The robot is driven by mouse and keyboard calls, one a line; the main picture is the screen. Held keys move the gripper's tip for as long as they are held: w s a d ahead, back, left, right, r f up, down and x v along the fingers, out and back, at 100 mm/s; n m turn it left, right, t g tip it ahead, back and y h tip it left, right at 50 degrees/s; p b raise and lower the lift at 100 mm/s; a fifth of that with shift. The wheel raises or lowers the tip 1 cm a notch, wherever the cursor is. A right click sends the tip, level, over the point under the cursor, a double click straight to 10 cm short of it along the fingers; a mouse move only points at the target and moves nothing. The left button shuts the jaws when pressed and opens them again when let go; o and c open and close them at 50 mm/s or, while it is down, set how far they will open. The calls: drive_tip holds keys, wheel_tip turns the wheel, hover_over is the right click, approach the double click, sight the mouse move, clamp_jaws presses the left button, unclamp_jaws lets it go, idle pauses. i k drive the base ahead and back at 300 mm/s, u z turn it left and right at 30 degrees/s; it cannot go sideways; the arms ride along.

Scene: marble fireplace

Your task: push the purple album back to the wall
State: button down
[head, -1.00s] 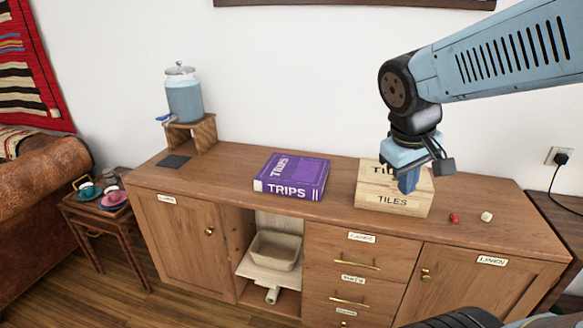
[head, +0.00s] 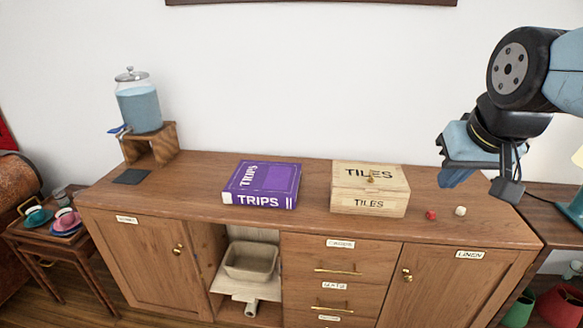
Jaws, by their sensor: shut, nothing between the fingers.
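The purple album (head: 268,180), with TRIPS on its cover and spine, lies flat on the wooden sideboard (head: 300,215). Its spine faces the front, and a strip of bare top shows between the spine and the front edge. Behind it is the white wall (head: 300,80). My gripper (head: 452,180) is shut and empty. It hangs in the air at the right, apart from the album, with the tiles box (head: 370,187) between them in the picture.
A drink dispenser (head: 139,105) stands on a wooden stand (head: 149,144) at the left, by a dark mat (head: 131,176).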

sight(265, 182)
drive_tip(key=z, duration=0.2)
drive_tip(key=i, duration=0.2)
drive_tip(key=z, duration=2.35)
drive_tip(key=k, duration=1.45)
drive_tip(key=u, duration=1.3)
drive_tip(key=i, duration=0.25)
drive_tip(key=u, duration=0.65)
